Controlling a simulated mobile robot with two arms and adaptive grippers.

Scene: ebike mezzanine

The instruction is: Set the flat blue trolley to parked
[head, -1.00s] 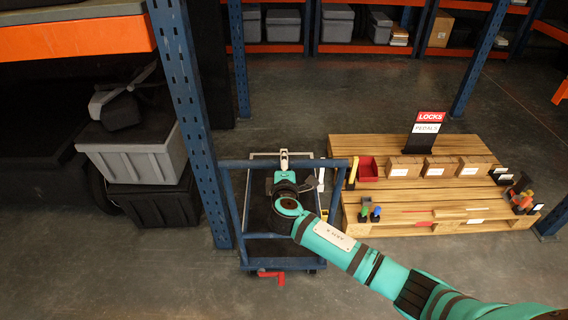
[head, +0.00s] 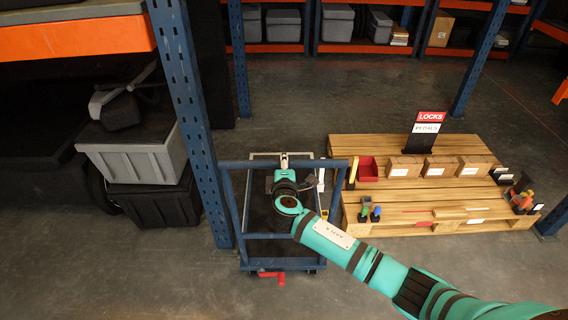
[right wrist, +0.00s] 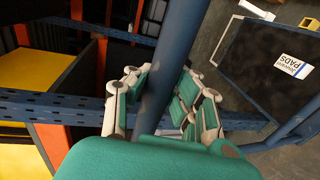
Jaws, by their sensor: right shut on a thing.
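The flat blue trolley (head: 280,263) stands on the floor beside a blue rack post in the head view. It has a dark deck, tubular blue rails and a red pedal (head: 272,277) low at its near edge. My right arm reaches over the trolley, with the right gripper (head: 284,164) at its upper blue bar. In the right wrist view, the right gripper (right wrist: 161,95) is shut around a blue bar (right wrist: 180,40), with its jointed fingers on both sides. The dark deck (right wrist: 255,55) with a "PADS" label shows at the right there. My left gripper is out of view.
A wooden pallet (head: 450,147) with boxes, a red bin and a locks/pedals sign stands close on the trolley's right. The blue rack post (head: 190,120) is close on its left, beside stacked grey and black crates (head: 135,158). Floor is clear in front and behind.

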